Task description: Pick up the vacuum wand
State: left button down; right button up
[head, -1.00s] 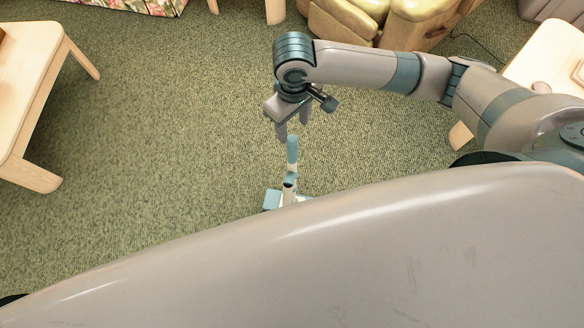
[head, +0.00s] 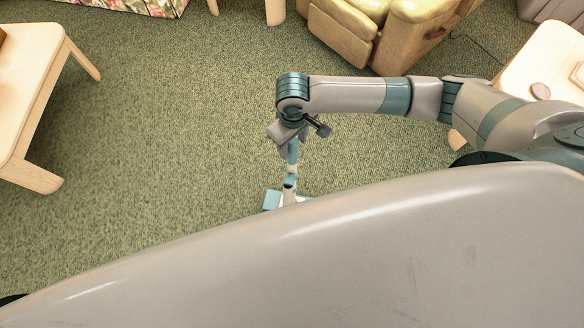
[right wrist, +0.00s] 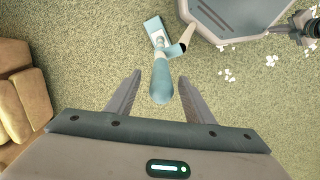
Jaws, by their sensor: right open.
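The vacuum wand (head: 292,178) has a teal handle, a white and teal body and a flat teal head on the carpet. In the head view it stands partly behind my own body, and my right gripper covers the top of its handle. My right gripper (head: 284,148) is at the handle. In the right wrist view the right gripper (right wrist: 158,90) is open, and the teal handle (right wrist: 162,82) lies between its two fingers with space on both sides. My left gripper is not in view.
A wooden table (head: 30,95) stands at the left and another light table (head: 545,65) at the right. A tan leather armchair (head: 385,30) is at the back. White bits (right wrist: 228,75) are scattered on the carpet. Open carpet lies left of the wand.

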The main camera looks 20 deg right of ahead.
jog(key=shift+a+f+p, duration=0.1)
jog(key=shift+f+p, duration=0.5)
jog(key=shift+f, duration=2)
grip_shut()
